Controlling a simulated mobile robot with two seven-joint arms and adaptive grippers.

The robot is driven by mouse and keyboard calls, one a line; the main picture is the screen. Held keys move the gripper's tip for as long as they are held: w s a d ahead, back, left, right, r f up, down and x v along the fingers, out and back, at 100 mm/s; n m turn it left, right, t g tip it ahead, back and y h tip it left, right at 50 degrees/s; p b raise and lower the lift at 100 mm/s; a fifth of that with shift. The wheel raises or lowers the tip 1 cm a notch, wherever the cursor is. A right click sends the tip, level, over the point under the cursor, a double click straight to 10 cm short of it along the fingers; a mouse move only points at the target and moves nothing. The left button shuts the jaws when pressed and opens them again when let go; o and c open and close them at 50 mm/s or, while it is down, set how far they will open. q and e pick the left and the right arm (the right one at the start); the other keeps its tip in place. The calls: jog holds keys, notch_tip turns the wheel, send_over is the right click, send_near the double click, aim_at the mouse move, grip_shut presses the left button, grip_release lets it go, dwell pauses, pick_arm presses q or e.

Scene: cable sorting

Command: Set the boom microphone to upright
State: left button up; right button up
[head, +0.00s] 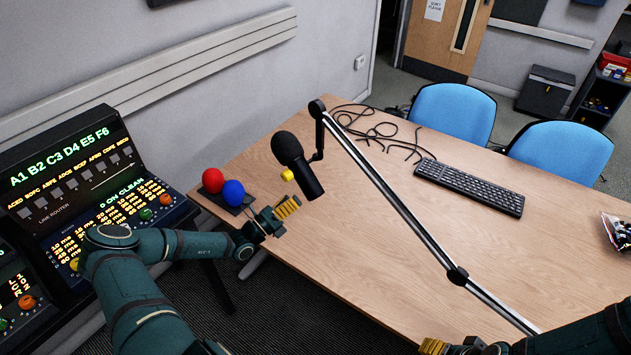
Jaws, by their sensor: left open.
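The boom microphone (296,163) is black, with a round foam head at the upper left and its body slanting down to the right. It hangs tilted at the end of a silver and black boom arm (400,205) above the wooden table. My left gripper (287,207) is open, with yellow finger pads, just below and left of the microphone's lower end. A gap shows between them and nothing is seen in its fingers. My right gripper (436,347) shows only partly at the bottom edge, and its fingers are mostly cut off.
A red ball (213,180) and a blue ball (233,192) stand at the table's left edge near my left gripper. A small yellow piece (287,175) shows beside the microphone. Black cables (375,131) and a keyboard (470,186) lie on the table (370,270). A control console (90,200) stands at left.

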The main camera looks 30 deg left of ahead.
aim_at(315, 182)
pick_arm(q)
jog(key=x, duration=0.8)
jog(key=shift+w+d, duration=0.2)
jog(key=shift+w, duration=0.15)
jog(key=c, duration=1.4)
